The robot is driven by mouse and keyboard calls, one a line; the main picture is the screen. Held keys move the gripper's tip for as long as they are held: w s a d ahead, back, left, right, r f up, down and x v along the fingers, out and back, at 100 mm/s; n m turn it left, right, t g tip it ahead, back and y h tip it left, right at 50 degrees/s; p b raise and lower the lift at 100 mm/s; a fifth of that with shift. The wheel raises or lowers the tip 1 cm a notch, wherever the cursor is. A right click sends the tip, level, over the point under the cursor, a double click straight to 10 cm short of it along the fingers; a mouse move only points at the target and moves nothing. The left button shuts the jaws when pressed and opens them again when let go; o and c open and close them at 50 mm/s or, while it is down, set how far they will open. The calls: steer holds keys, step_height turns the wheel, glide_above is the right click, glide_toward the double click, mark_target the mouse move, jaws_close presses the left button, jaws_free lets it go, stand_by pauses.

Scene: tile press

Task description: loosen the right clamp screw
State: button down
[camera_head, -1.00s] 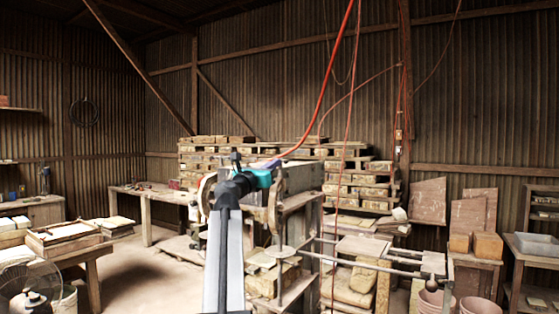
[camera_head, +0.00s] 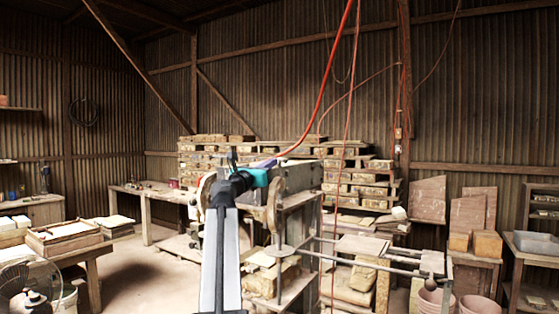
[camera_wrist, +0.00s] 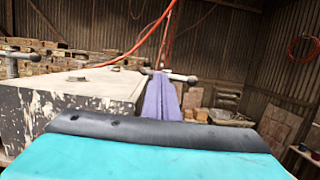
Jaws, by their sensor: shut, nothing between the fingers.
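The right clamp screw shows in the wrist view as a grey cross-bar handle (camera_wrist: 183,77) with rounded ends, just beyond my fingers. My gripper (camera_wrist: 158,76) has purple fingers, shut with nothing between them, pointing forward at that handle. The finger tips overlap the bar in the picture; I cannot tell whether they touch it. A second T-handle (camera_wrist: 12,62) stands at the left on the worn pale press block (camera_wrist: 70,95). In the head view my gripper (camera_head: 268,163) reaches over the press (camera_head: 310,178), and the right screw cannot be made out there.
A round handwheel (camera_head: 275,205) is on the near side of the press. Stacked tile racks (camera_head: 350,185) stand behind it. Long rods (camera_head: 375,266) stick out to the right. A red hose (camera_head: 330,75) hangs overhead. Open floor (camera_head: 140,275) lies to the left.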

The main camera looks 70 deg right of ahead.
steer(key=r+p+v, duration=0.2)
steer(key=p+v, duration=0.1)
steer(key=v, duration=0.6)
steer(key=shift+a, duration=0.55)
steer(key=shift+w, duration=0.1)
stand_by(0.4)
